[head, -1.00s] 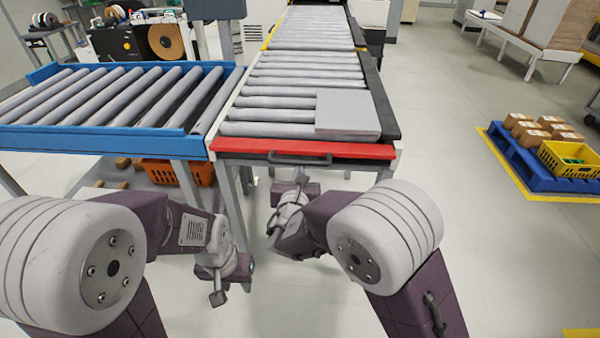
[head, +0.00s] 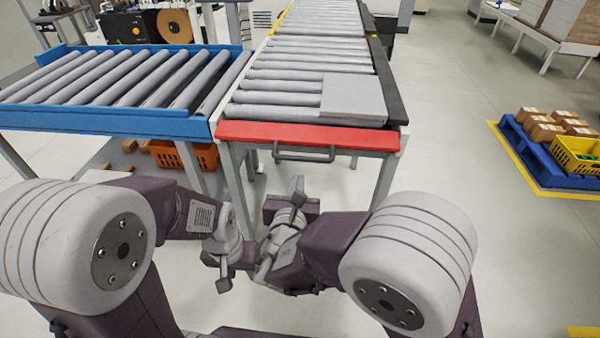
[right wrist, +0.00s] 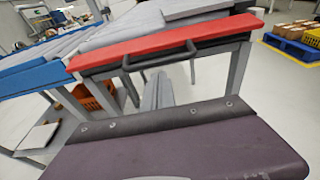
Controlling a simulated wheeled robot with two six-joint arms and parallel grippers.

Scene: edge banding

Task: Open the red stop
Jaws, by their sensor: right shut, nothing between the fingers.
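The red stop (head: 310,135) is a red bar across the near end of the grey roller conveyor, with a dark handle (head: 315,157) on its front. It also shows in the right wrist view (right wrist: 165,44), with the handle (right wrist: 160,60) beneath it. My right gripper (head: 297,186) is below and in front of the handle, apart from it. It is shut and empty, its two grey fingers together in the right wrist view (right wrist: 158,88). My left gripper (head: 222,284) hangs lower left of it, clear of the stop; its jaw opening is not readable.
A grey board (head: 353,96) lies on the rollers just behind the stop. A blue-framed roller table (head: 110,123) adjoins on the left, with an orange crate (head: 183,155) under it. A blue pallet (head: 545,160) with boxes stands right. Open floor lies between.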

